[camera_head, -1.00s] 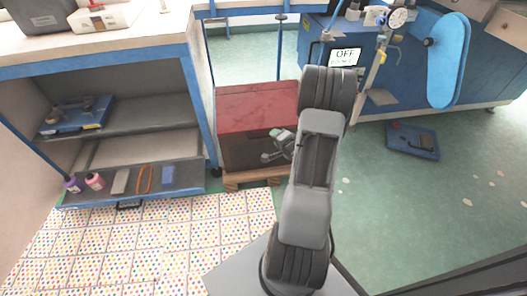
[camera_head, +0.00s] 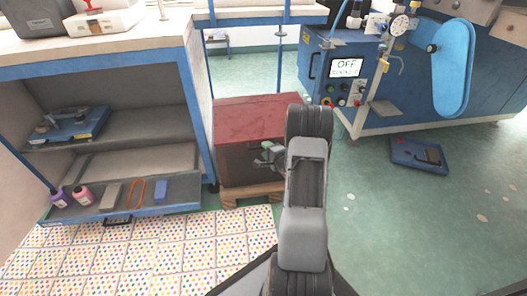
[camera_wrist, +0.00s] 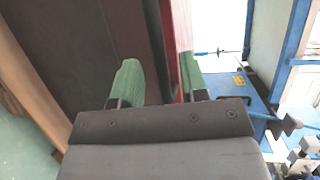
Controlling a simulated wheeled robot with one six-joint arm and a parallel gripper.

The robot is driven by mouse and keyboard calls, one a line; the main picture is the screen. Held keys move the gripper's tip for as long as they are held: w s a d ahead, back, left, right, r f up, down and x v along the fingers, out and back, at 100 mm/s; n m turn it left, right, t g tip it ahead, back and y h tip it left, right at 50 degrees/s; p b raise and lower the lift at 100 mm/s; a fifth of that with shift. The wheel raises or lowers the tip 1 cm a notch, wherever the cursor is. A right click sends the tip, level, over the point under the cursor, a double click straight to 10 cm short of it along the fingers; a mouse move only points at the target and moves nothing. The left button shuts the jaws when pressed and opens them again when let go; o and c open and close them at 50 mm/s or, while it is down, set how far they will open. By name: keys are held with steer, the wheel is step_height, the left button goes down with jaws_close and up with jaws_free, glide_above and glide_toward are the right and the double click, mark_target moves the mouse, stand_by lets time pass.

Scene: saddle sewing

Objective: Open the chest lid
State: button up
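The chest has a red lid (camera_head: 255,117) over a dark brown body (camera_head: 237,168) and stands on a wooden pallet (camera_head: 250,190). In the head view the lid looks down. The red lid edge (camera_wrist: 180,30) runs into that gap. The left finger lies over the dark chest front. I cannot tell whether either finger touches the lid. My arm hides the chest's right side.
A blue-framed workbench with shelves (camera_head: 120,125) stands close on the chest's left. A blue machine (camera_head: 340,75) with an OFF screen stands behind on the right. A blue tray (camera_head: 418,155) lies on the green floor, which is otherwise mostly clear on the right.

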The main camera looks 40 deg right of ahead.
steer(key=shift+w+d+f+b, duration=0.1)
steer(key=shift+w+f+b, duration=0.1)
steer(key=shift+w, duration=0.45)
steer(key=shift+w+f+b, duration=0.1)
steer(key=shift+w+b, duration=0.1)
steer(key=shift+w, duration=0.45)
steer(key=shift+r, duration=0.1)
steer(key=shift+c, duration=0.3)
jaws_close()
